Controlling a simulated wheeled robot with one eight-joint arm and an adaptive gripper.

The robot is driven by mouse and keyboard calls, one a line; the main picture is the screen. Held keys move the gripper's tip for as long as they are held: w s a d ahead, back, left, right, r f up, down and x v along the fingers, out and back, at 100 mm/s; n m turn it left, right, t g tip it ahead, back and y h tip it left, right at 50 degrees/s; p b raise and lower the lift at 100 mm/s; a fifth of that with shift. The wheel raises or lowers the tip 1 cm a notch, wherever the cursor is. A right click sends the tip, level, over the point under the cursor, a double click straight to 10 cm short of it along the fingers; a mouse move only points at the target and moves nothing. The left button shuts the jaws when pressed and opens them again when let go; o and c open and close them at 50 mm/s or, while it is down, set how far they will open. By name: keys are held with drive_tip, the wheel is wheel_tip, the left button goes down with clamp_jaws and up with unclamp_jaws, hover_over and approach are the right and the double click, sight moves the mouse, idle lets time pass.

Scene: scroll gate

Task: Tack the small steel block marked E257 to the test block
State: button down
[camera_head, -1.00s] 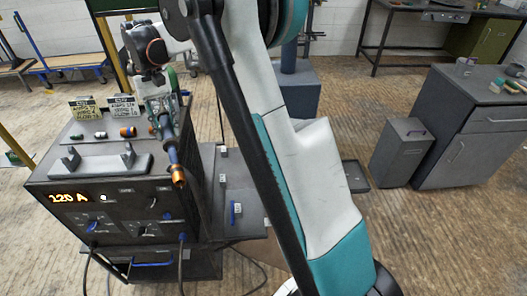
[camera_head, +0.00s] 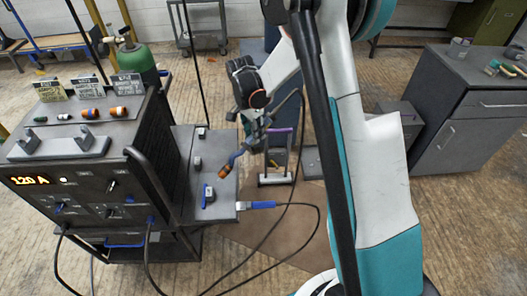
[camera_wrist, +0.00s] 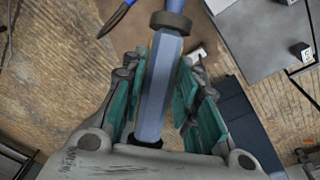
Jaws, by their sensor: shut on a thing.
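My gripper (camera_head: 250,124) is shut on a welding torch. The torch's blue-grey faceted handle (camera_wrist: 160,85) lies between the teal fingers in the wrist view. Its orange-brown nozzle (camera_head: 224,171) points down and left beside the side shelf in the head view. On that shelf (camera_head: 222,213) are small dark pieces with white labels, one at the back (camera_head: 201,132) and one nearer (camera_head: 197,161). A labelled dark block (camera_wrist: 301,51) also shows in the wrist view. I cannot read E257 on any piece, nor tell which is the test block.
A dark welder (camera_head: 95,170) showing 120 A stands left, with a holder (camera_head: 60,146), coloured torch parts and tags on top. A blue-handled clamp (camera_head: 258,205) juts from the shelf's right edge. Cables loop over the floor. A grey cabinet (camera_head: 470,130) stands right.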

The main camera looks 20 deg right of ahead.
drive_tip(key=a+f+m+g+h+b, duration=0.1)
drive_tip(key=f+m, duration=0.5)
drive_tip(key=f, duration=0.8)
drive_tip(key=shift+s+a+f+g+h+b, duration=0.2)
drive_tip(key=shift+a+g+h+b, duration=0.1)
drive_tip(key=shift+a+h+b, duration=0.55)
drive_tip(key=shift+a, duration=0.15)
drive_tip(key=c, duration=1.8)
unclamp_jaws()
clamp_jaws()
drive_tip(key=shift+w+a+f+b, duration=0.1)
drive_tip(key=shift+a+f+b, duration=0.65)
drive_tip(key=shift+b, duration=0.4)
drive_tip(key=shift+r, duration=0.1)
